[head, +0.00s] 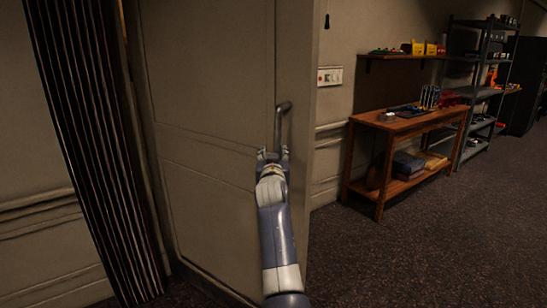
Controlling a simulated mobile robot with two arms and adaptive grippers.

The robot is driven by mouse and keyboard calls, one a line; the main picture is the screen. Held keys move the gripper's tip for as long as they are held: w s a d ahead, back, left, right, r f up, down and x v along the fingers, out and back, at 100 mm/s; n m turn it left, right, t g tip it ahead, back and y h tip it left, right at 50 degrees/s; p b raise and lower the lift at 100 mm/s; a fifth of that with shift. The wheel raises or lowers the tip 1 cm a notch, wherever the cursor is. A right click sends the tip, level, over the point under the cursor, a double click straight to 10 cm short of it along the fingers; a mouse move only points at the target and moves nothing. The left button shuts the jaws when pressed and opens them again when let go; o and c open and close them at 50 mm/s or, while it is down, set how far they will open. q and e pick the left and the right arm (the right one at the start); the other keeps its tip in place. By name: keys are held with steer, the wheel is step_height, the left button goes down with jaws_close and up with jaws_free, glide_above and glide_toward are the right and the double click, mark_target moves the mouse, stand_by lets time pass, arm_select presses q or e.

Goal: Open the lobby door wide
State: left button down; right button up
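The lobby door (215,80) is a beige panel filling the centre left of the head view. Its free edge (299,75) stands out in front of the wall on the right, so the door is ajar. A dark metal handle (282,115) is on the door near that edge. My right gripper (273,153) is at the handle's lower end, with its fingers apart to either side of it. Whether they touch the handle cannot be told. My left gripper is not in view.
A wooden workbench (405,123) with tools, a wall shelf (385,56) and a metal rack (485,60) stand along the right wall. The dark carpet (430,245) at right is clear.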

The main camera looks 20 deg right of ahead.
steer(key=shift+a+r, duration=0.1)
steer(key=shift+a, duration=0.4)
